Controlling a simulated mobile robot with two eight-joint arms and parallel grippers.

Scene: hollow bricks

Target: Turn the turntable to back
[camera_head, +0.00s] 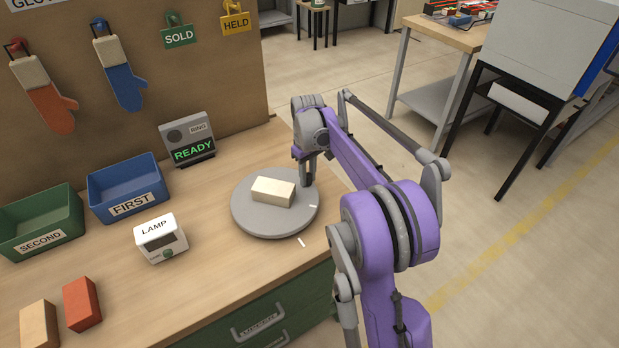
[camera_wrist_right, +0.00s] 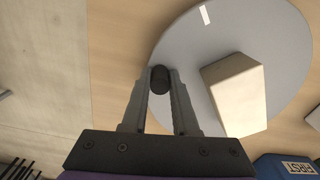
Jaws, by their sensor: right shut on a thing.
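The grey round turntable (camera_head: 262,225) lies on the wooden bench near its right edge, and it also shows in the wrist view (camera_wrist_right: 195,50). A cream brick (camera_head: 272,191) rests on it, also in the wrist view (camera_wrist_right: 235,95). A white mark is on the disc's right rim, and another white mark lies on the bench just in front. My right gripper (camera_head: 307,180) is at the disc's far right rim. In the wrist view its fingers (camera_wrist_right: 160,85) are shut on a dark round knob (camera_wrist_right: 159,75) at the rim. My left gripper is out of view.
A lamp box (camera_head: 160,238), a blue bin marked FIRST (camera_head: 125,187), a green bin marked SECOND (camera_head: 40,222) and a READY display (camera_head: 188,140) stand left of the turntable. An orange brick (camera_head: 82,304) and a tan brick (camera_head: 38,328) lie at front left.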

